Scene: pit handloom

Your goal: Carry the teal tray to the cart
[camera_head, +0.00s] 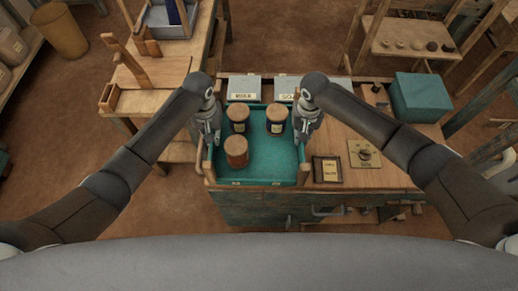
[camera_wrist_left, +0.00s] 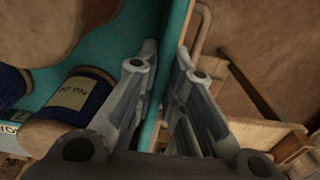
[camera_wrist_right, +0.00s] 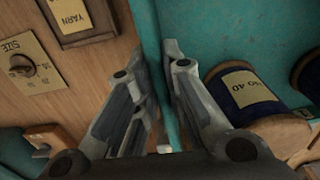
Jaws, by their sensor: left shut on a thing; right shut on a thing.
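The teal tray (camera_head: 275,168) is low and rectangular with wooden corner pieces, and it holds three wood-topped spools: two dark blue labelled ones (camera_head: 238,120) (camera_head: 276,121) at the back and a reddish-brown one (camera_head: 236,152) in front. My left gripper (camera_head: 208,138) is shut on the tray's left wall; the wall runs between its fingers in the left wrist view (camera_wrist_left: 166,60). My right gripper (camera_head: 304,136) is shut on the right wall, also clear in the right wrist view (camera_wrist_right: 158,58). The tray is over the wooden-topped cabinet (camera_head: 400,172); I cannot tell whether it touches. I cannot identify the cart.
Two grey labelled boxes (camera_head: 243,86) stand behind the tray. Right of it are a small framed yarn card (camera_head: 327,170), a size dial (camera_head: 364,153) and a teal box (camera_head: 420,97). A wooden bench (camera_head: 155,72) stands at left, a wooden rack (camera_head: 410,40) at back right.

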